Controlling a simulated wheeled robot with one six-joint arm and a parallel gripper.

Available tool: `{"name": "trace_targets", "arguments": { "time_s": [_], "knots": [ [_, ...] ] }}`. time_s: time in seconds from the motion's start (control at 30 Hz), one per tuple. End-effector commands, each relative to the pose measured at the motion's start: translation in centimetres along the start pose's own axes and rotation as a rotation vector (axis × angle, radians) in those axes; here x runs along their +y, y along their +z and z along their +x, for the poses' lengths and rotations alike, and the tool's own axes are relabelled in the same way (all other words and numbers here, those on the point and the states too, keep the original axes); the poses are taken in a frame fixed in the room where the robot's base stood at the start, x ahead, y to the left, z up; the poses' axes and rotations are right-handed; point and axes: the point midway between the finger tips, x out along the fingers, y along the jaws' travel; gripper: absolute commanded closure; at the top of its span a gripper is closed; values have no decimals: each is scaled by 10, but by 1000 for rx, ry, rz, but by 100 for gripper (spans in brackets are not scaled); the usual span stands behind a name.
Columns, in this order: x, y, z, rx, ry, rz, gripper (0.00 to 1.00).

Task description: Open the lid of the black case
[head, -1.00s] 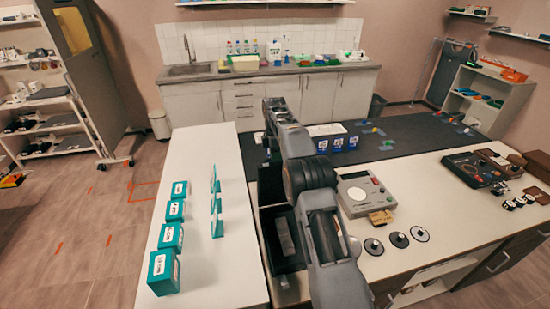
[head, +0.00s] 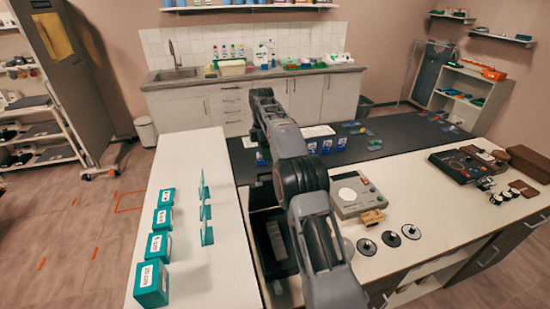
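A black open-topped box (head: 257,226) stands between the white table and the white counter, partly behind my arm. It is the likeliest black case. A grey block (head: 275,240) shows inside it. A dark upright panel (head: 262,194) is at its far side; I cannot tell whether this is its raised lid. My arm reaches forward across the middle of the view, over the box's right side. My gripper is not visible; the arm links hide the space beyond them.
Teal boxes (head: 152,283) and thin teal stands (head: 206,210) are on the white table (head: 185,250). A grey instrument (head: 362,194), black discs (head: 390,239) and a black device with knobs (head: 460,166) are on the counter to the right.

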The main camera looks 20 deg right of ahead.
Motion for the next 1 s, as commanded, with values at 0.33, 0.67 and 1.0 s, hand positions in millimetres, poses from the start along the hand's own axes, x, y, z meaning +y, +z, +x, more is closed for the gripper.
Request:
{"name": "trace_targets", "arguments": {
  "time_s": [0.33,0.67,1.0],
  "knots": [
    [-67,-1,-33,0,2,0,62],
    [-118,-2,-47,0,1,0,62],
    [-136,-2,-53,0,-1,0,62]
  ]
}}
